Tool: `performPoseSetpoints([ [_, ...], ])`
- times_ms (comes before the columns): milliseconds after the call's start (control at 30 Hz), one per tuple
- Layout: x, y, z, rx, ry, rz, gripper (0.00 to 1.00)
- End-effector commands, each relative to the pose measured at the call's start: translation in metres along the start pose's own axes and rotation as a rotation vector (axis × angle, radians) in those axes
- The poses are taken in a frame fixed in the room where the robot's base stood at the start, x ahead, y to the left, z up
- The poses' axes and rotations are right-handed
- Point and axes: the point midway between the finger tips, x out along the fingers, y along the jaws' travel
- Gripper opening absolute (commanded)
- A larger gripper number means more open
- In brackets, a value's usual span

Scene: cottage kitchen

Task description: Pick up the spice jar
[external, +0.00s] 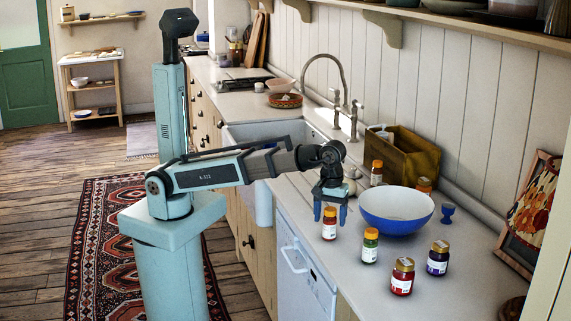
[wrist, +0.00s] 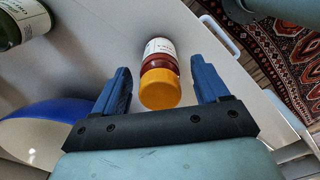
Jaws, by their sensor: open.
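A spice jar (external: 329,229) with a yellow-orange cap, red contents and a white label stands on the counter near its front edge. My gripper (external: 330,213) is open, pointing down at this jar, with its blue fingers on either side of the cap. In the wrist view the jar (wrist: 160,88) lies between the two open fingers (wrist: 160,70), with a visible gap on each side. Other jars are near: a green one (external: 370,248), a red one with a gold cap (external: 402,280) and a purple one (external: 438,260).
A blue and white bowl (external: 392,226) stands right of my gripper and shows in the wrist view (wrist: 45,130). Behind are a wooden crate (external: 415,158), more orange-capped jars (external: 376,175) and a blue egg cup (external: 447,212). The counter's front edge is close to the jar.

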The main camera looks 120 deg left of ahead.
Motion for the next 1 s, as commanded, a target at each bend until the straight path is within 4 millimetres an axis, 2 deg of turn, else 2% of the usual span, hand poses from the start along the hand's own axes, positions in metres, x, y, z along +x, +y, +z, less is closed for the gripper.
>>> performPoseSetpoints([
  [67, -0.0002, 0.0001, 0.0000, 0.000, 0.000, 0.000, 0.73],
  [700, -0.0004, 0.0000, 0.0000, 0.000, 0.000, 0.000, 0.12],
  [1000, -0.0028, 0.0003, 0.0000, 0.000, 0.000, 0.000, 0.10],
])
